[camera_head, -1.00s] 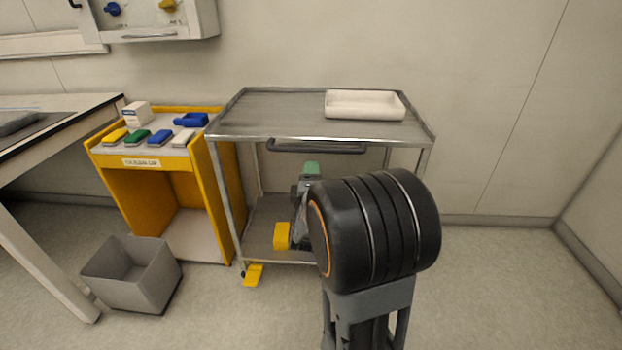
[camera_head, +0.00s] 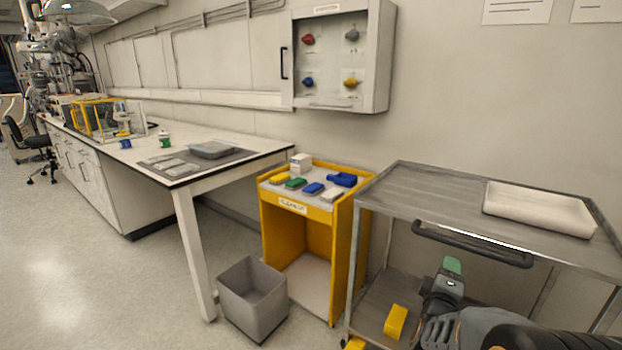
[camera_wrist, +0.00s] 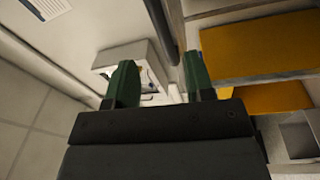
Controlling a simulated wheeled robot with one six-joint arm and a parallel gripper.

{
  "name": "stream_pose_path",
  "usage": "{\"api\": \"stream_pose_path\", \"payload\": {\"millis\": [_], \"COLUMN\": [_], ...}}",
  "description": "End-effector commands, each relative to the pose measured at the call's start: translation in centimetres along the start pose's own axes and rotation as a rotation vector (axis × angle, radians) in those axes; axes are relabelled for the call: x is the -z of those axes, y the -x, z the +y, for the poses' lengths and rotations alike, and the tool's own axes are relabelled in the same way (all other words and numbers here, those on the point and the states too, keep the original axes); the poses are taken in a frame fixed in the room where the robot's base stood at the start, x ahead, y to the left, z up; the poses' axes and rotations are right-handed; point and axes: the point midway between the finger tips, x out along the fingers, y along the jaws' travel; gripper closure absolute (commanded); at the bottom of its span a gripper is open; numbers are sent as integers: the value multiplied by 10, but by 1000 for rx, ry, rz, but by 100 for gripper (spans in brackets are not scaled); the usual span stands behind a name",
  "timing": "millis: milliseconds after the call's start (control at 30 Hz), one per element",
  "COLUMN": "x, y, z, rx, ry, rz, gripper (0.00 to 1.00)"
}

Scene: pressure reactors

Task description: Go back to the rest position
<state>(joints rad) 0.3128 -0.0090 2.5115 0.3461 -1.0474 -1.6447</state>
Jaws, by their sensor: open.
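My gripper shows in the wrist view (camera_wrist: 160,85) as two green fingertips set well apart, with nothing between them. In the head view a green tip of my gripper (camera_head: 452,266) shows at the lower right, in front of the steel cart (camera_head: 420,192) and below its black handle. The rest of my arm runs off the bottom right corner. My gripper looks empty.
A yellow stand (camera_head: 345,225) with several coloured blocks is left of the cart. A grey bin (camera_head: 252,297) is on the floor before it.

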Motion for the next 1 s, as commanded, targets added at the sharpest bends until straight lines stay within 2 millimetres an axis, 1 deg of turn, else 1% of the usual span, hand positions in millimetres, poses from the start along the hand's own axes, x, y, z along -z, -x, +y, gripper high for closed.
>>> {"api": "stream_pose_path", "payload": {"millis": [33,167,200,267,300,367,433,500,567,600,700,833,1000], "x": [16,58,71,87,96,106,113,116,115,113,107,98,92], "y": [1,16,25,41,53,73,98,122,141,152,177,199,213], "z": [24,55,64,77,86,100,117,133,146,154,173,189,198], "rx": [57,310,403,545,639,773,917,1040,1123,1167,1244,1292,1311], "ry": [-72,-316,-390,-490,-549,-623,-693,-744,-775,-791,-813,-822,-824], "rz": [39,126,137,135,120,80,9,-80,-169,-231,-374,-515,-608], "gripper": [52,52,52,52,52,52,52,52,52,52,52,52,52]}}
